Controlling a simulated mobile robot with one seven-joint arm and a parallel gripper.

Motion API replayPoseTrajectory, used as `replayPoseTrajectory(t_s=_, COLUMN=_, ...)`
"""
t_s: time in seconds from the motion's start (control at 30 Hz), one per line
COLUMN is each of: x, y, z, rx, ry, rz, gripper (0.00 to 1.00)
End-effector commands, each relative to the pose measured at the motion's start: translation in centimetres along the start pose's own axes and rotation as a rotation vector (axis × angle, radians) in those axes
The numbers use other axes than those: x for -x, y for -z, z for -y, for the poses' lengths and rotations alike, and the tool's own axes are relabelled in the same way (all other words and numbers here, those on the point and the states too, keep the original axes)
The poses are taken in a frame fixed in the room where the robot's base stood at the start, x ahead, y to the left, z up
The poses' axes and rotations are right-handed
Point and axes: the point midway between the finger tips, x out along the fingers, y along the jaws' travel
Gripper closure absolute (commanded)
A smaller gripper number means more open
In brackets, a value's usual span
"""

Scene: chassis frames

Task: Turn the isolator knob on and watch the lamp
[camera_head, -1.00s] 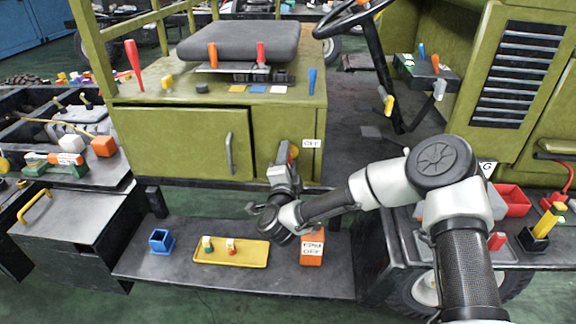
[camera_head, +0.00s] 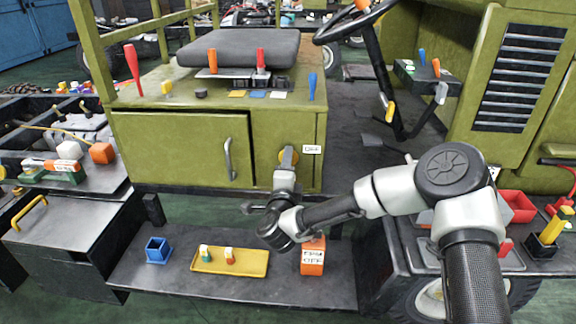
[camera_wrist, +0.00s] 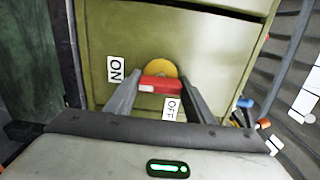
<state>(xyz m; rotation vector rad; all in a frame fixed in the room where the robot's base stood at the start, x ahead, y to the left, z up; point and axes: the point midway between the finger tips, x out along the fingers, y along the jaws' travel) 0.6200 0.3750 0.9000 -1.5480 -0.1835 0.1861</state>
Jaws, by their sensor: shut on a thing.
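The isolator knob (camera_wrist: 160,83) is a red bar on a round yellow plate (camera_wrist: 161,69), on the green cabinet front. In the wrist view an ON label (camera_wrist: 115,70) is to its left and an OFF label (camera_wrist: 171,109) below it. The bar lies nearly level there, with a pale mark at its left end. My gripper (camera_wrist: 160,88) has a finger at each end of the bar and is shut on it. In the head view my gripper (camera_head: 287,158) covers most of the yellow plate, beside the OFF label (camera_head: 312,149). I cannot make out a lit lamp.
A cabinet door handle (camera_head: 229,159) stands left of my gripper. Below, the dark step holds a blue cup (camera_head: 158,250), a yellow tray (camera_head: 215,270) with small pieces, and an orange labelled block (camera_head: 312,268). The steering wheel (camera_head: 350,22) is at upper right.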

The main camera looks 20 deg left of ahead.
Motion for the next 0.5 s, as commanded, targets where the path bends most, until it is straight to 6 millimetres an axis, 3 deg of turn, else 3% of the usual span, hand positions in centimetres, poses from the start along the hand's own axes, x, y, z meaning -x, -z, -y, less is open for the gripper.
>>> replayPoseTrajectory(t_s=0.07, x=0.05, y=-0.03, z=-0.11, rx=-0.003, ry=-0.003, rz=0.001, gripper=0.74)
replayPoseTrajectory(t_s=0.1, x=0.05, y=-0.03, z=-0.11, rx=-0.003, ry=-0.003, rz=0.001, gripper=0.46)
replayPoseTrajectory(t_s=0.2, x=0.04, y=-0.03, z=-0.09, rx=-0.002, ry=-0.002, rz=0.0, gripper=0.33)
replayPoseTrajectory(t_s=0.5, x=0.14, y=-0.03, z=-0.01, rx=0.0, ry=-0.001, rz=0.0, gripper=0.33)
